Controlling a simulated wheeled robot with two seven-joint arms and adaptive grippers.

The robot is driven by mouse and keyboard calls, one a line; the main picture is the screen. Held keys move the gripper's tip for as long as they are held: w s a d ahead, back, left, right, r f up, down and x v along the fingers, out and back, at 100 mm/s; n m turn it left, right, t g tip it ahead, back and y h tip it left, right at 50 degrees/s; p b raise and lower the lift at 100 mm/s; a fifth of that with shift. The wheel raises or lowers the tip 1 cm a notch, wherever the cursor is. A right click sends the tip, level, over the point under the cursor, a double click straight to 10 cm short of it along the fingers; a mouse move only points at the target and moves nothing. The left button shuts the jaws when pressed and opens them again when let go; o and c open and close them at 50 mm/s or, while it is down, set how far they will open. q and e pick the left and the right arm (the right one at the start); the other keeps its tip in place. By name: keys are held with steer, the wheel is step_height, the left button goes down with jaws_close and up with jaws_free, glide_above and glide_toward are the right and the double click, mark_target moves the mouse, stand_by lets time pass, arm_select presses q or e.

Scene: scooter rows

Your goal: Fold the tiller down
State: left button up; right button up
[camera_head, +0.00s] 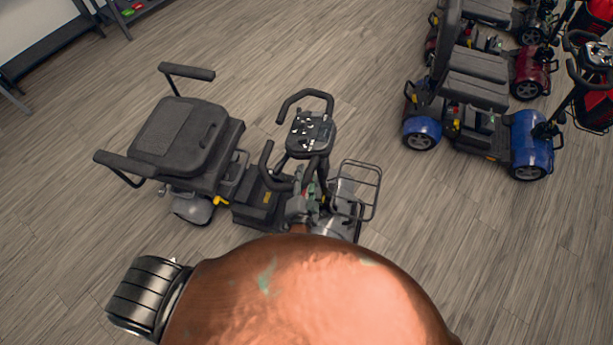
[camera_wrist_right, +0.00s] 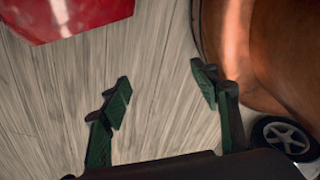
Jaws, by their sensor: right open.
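The near scooter has a grey seat (camera_head: 180,135). Its tiller stands raised in front of the seat, with a black control head (camera_head: 311,133) and looped handlebars (camera_head: 305,95) on top.
A blue scooter (camera_head: 475,115) stands at the right, with a red one (camera_head: 530,72) behind it. A dark bench (camera_head: 50,50) is at the upper left. Open wood floor lies between the scooters. In the right wrist view, a red panel (camera_wrist_right: 65,18) and a wheel (camera_wrist_right: 285,138) show.

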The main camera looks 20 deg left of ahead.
arm_select(q)
steer(key=shift+c, duration=0.3)
jaws_close()
stand_by(0.3)
